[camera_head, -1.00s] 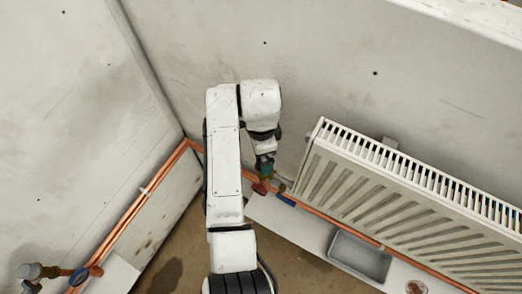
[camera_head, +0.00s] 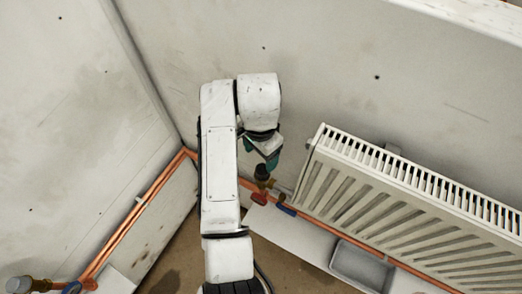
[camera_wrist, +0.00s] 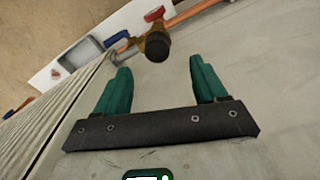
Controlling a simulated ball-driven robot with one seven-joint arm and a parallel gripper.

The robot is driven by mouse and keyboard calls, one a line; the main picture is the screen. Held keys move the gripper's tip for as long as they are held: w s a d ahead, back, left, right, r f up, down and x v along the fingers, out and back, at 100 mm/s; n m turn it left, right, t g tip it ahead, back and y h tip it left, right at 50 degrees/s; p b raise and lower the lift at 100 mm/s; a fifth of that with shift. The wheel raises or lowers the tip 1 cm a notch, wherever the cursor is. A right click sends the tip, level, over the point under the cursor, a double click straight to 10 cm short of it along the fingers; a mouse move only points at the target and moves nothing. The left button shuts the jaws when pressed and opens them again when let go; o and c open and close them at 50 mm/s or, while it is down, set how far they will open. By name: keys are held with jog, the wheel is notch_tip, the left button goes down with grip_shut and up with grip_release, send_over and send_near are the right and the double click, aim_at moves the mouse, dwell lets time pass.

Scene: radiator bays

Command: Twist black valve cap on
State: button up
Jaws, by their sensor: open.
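The black valve cap (camera_head: 262,171) sits on top of the brass valve (camera_head: 268,184) at the radiator's left end. In the wrist view the black cap (camera_wrist: 157,46) faces me, with the brass valve body (camera_wrist: 145,30) behind it. My gripper (camera_head: 267,154) is just above the cap, and its green fingers are spread. In the wrist view my gripper (camera_wrist: 158,65) is open and empty, with the cap beyond the fingertips, roughly centred between them and apart from both. The thread under the cap is hidden, so I cannot tell how tightly it is seated.
A red handle (camera_head: 259,199) and a blue handle (camera_head: 286,209) are close below the valve. The white radiator (camera_head: 400,200) stands to the right, walls behind. Copper pipes (camera_head: 140,215) run along the walls. A grey tray (camera_head: 362,262) lies on the white ledge (camera_head: 290,230).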

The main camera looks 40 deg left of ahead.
aim_at(262, 167)
jog(key=n, duration=0.2)
jog(key=n+b, duration=0.1)
jog(key=n, duration=0.1)
jog(key=n+b, duration=0.1)
jog(key=n, duration=0.2)
jog(key=shift+w+a+r, duration=0.1)
jog(key=shift+w+r, duration=0.05)
jog(key=shift+r, duration=0.2)
jog(key=n, duration=0.1)
jog(key=n+b, duration=0.1)
jog(key=n, duration=0.1)
jog(key=shift+r+n, duration=0.3)
jog(key=shift+r, duration=0.05)
jog(key=n, duration=0.1)
jog(key=n+b, duration=0.1)
jog(key=n, duration=0.1)
jog(key=shift+r, duration=0.35)
jog(key=shift+f, duration=0.45)
notch_tip(262, 167, down, 10)
jog(key=shift+r, duration=0.1)
jog(key=shift+c, duration=0.2)
jog(key=shift+w, duration=0.1)
jog(key=c, duration=1)
jog(key=shift+d+f+p, duration=0.2)
jog(key=shift+p, duration=0.1)
